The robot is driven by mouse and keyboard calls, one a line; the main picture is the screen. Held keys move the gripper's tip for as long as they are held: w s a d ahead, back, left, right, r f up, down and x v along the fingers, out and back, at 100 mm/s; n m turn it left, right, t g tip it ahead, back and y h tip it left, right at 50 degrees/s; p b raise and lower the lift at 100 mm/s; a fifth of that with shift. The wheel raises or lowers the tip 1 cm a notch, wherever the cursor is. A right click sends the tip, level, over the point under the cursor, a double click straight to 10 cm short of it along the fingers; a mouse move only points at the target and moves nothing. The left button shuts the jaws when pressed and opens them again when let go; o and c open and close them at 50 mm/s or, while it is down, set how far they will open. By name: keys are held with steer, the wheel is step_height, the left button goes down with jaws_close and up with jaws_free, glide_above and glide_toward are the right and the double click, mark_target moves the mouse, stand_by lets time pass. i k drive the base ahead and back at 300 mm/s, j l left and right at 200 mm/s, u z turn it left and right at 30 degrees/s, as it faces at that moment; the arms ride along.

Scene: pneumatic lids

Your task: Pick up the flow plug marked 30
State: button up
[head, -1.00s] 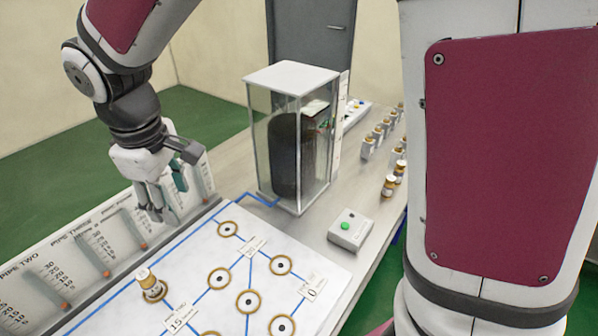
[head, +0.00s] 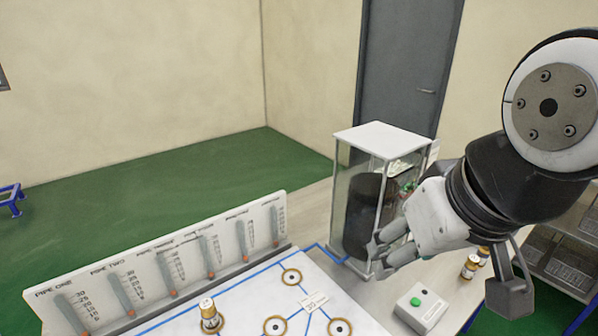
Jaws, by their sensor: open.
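Small white-and-gold plugs are in the head view, but none shows a readable 30. One plug (head: 209,314) stands upright in a ring on the white board (head: 245,304) at the bottom. Two more plugs (head: 469,267) stand close together on the table at right, just beyond and below my gripper in the picture. My gripper (head: 383,251) is open and empty, with its fingers pointing left in front of the glass case (head: 349,205). My gripper and wrist hide part of the table behind them, where other plugs could stand.
A control box with a green button (head: 421,305) sits on the table below my gripper in the picture. A panel of pipe gauges (head: 180,262) stands along the board's far left edge. Several gold-rimmed rings (head: 291,277) are on the board. Grey crates (head: 563,252) are at far right.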

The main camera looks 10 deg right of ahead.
mark_target(483, 253)
steer(key=z, duration=1.15)
steer(key=i+l+z, duration=0.1)
steer(key=i+l, duration=0.15)
steer(key=l, duration=0.2)
steer(key=i+l, duration=0.25)
steer(key=l, duration=0.15)
steer(key=i+l+z, duration=0.15)
steer(key=i+l, duration=0.15)
steer(key=l, duration=0.15)
